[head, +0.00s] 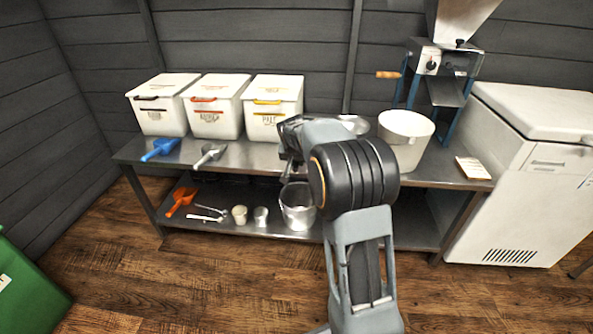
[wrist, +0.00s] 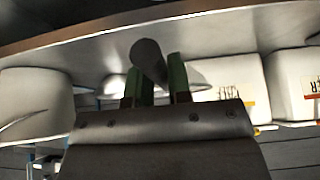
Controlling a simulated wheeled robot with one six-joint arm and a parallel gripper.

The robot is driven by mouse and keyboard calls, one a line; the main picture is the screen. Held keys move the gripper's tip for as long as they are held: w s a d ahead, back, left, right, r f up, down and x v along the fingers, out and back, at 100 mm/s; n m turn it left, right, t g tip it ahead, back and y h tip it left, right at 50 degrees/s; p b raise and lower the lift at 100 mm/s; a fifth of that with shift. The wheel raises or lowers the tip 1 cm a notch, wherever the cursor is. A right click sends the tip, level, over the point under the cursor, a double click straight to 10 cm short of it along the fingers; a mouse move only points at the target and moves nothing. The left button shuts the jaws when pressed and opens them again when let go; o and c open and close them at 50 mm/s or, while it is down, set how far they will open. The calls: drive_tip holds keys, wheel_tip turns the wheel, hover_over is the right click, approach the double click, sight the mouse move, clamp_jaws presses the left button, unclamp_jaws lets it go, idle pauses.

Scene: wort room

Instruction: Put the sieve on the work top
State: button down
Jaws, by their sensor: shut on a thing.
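My gripper (wrist: 160,85) is shut on a dark rounded handle, seen nearly end-on in the wrist view between its green fingers. I take this to be the handle of the sieve (wrist: 148,62); its bowl cannot be made out clearly behind the fingers. In the head view my gripper (head: 289,165) is at the front edge of the steel work top (head: 235,158), largely hidden by my arm.
Three white bins (head: 217,108) stand at the back left, with a blue scoop (head: 160,149) and a grey scoop (head: 209,153) before them. A white bucket (head: 405,138) and a mill (head: 440,75) stand to the right. The lower shelf holds a metal pot (head: 297,207) and an orange scoop (head: 181,200).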

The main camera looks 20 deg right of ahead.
drive_tip(key=shift+w+f, duration=0.35)
drive_tip(key=shift+f, duration=0.1)
drive_tip(key=shift+w+d+f+b, duration=0.1)
drive_tip(key=shift+f+b, duration=0.7)
drive_tip(key=shift+f, duration=0.85)
drive_tip(key=c, duration=1.1)
unclamp_jaws()
drive_tip(key=shift+o, duration=0.2)
